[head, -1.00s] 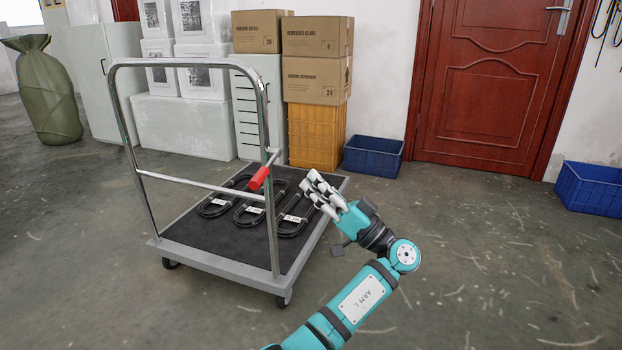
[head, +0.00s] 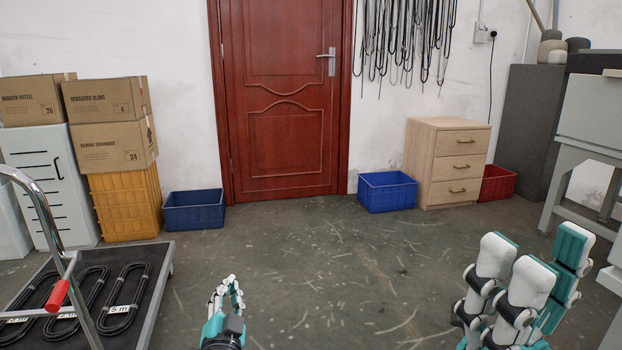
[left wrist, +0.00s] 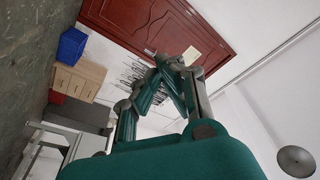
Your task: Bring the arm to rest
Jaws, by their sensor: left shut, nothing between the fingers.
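My left gripper (head: 230,288) is at the lower middle of the head view, right of the cart. Its fingers are curled together and shut, with nothing between them. In the left wrist view its teal and grey fingers (left wrist: 170,75) reach up in front of the red door and the wall. My right gripper (head: 530,265) is large at the lower right of the head view. Its white-tipped fingers stand upright and apart, empty. Both grippers are in free air, touching nothing that I can see.
The cart (head: 162,300) with black cable coils is at the left. A red door (head: 280,110) and blue bins (head: 193,210) (head: 388,192) stand at the back. A wooden drawer cabinet (head: 447,165) and a grey table (head: 590,140) are at the right. The middle floor is clear.

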